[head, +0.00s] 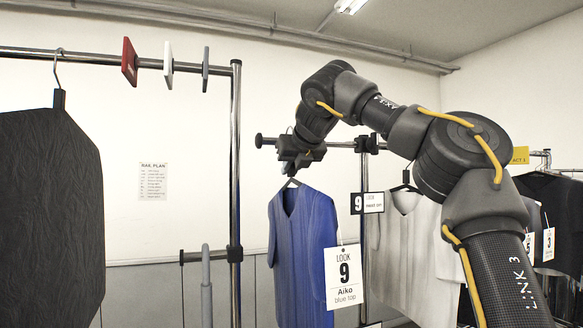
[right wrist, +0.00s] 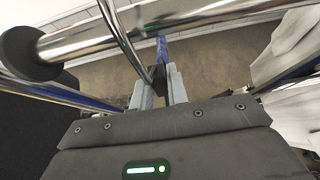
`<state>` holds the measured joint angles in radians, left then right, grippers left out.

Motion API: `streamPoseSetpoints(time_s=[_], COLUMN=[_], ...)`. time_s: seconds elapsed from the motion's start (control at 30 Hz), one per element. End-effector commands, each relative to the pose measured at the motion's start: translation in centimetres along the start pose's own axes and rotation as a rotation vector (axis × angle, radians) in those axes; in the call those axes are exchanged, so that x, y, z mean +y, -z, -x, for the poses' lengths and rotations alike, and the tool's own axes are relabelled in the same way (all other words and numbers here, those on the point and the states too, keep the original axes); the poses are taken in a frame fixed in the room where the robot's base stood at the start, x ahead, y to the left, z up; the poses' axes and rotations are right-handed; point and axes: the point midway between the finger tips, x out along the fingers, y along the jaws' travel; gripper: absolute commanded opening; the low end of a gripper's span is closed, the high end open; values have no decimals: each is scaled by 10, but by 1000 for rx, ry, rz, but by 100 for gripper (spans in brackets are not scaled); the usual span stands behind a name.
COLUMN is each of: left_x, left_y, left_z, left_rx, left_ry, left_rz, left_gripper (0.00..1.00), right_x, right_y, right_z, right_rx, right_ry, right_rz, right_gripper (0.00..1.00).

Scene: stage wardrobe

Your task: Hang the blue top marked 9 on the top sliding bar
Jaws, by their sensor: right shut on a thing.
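The blue top (head: 303,245) hangs upright from a hanger, with a white tag (head: 344,278) reading LOOK 9, Aiko, blue top. My right gripper (head: 290,172) is shut on the hanger just above the collar. In the right wrist view its fingers (right wrist: 160,88) pinch the dark hanger neck, with a strip of blue cloth beyond. The top sliding bar (head: 340,144) has a black end knob (head: 259,140) and runs behind my gripper. In the right wrist view a shiny hook (right wrist: 124,38) crosses the bar (right wrist: 190,14); I cannot tell whether it rests on it. My left gripper is out of view.
A sign marked 9 (head: 367,203) is on the bar's upright. A pale garment (head: 405,250) hangs close on the right, with dark tops (head: 560,215) beyond. On the left, a rack (head: 236,160) holds a dark garment (head: 50,210) and coloured plates (head: 168,65).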

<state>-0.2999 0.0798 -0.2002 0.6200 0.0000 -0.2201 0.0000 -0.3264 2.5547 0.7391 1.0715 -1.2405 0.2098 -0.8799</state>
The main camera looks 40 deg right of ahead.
Motion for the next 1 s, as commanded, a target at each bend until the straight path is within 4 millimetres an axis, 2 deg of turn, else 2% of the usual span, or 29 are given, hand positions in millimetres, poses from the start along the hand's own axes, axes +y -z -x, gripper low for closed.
streamPoseSetpoints(time_s=[0.8, 1.0], left_x=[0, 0], left_y=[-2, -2], left_z=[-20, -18], left_rx=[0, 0], left_ry=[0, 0], left_rz=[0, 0], left_gripper=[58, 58], right_x=[0, 0], right_y=[21, 20], right_z=[-13, -13], right_rx=[-1, -1], right_ry=[-1, -1], right_rz=[0, 0], right_gripper=[0, 0])
